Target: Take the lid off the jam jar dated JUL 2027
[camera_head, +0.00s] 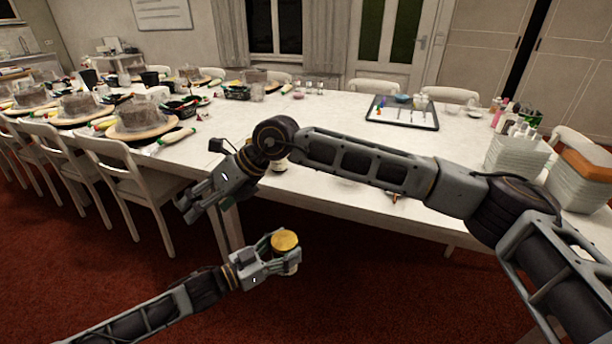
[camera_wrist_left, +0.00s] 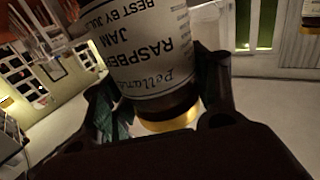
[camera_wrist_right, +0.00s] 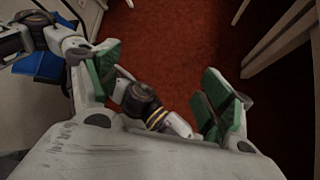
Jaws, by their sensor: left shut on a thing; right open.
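A jam jar with a gold lid (camera_head: 285,241) is held upright in my left gripper (camera_head: 277,252), in front of the table and above the red floor. In the left wrist view the jar (camera_wrist_left: 150,55) appears upside down between the fingers. Its label reads raspberry jam and "BEST BY JUL"; the year is out of view. The lid (camera_wrist_left: 172,121) is on the jar. My right gripper (camera_head: 190,205) is open and empty, above and left of the jar. Its spread fingers (camera_wrist_right: 160,88) show in the right wrist view.
The long white table (camera_head: 330,105) stands behind my grippers. Another jar (camera_head: 280,165) is partly hidden by my right wrist. A dark tray (camera_head: 402,112) and stacked white containers (camera_head: 515,160) stand on the right. White chairs (camera_head: 130,180) line the left side.

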